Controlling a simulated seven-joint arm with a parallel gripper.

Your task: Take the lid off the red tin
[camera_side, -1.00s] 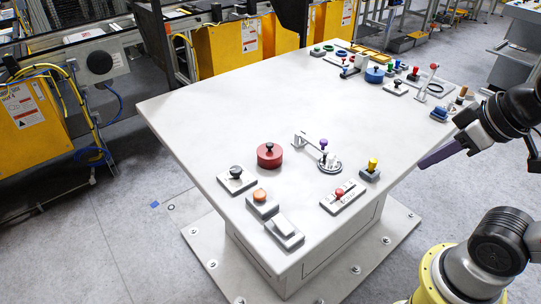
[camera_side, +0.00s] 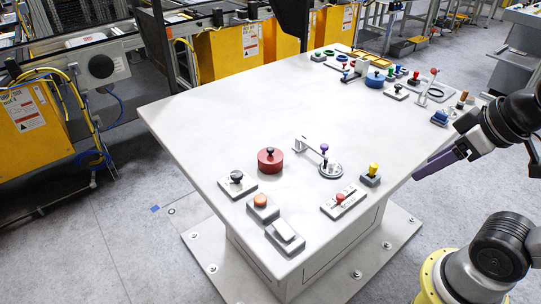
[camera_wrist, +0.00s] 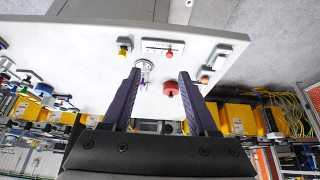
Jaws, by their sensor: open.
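The red tin (camera_side: 270,163) stands on the white table's near left part, with its red lid on and a black knob (camera_side: 270,152) on top. It also shows in the wrist view (camera_wrist: 171,89), between my fingers but far beyond them. My gripper (camera_side: 432,168) is off the table's right edge, well away from the tin. Its two dark purple fingers are spread and empty in the wrist view (camera_wrist: 156,77).
A blue tin (camera_side: 375,78) and several fixtures stand at the back. The table's middle is clear.

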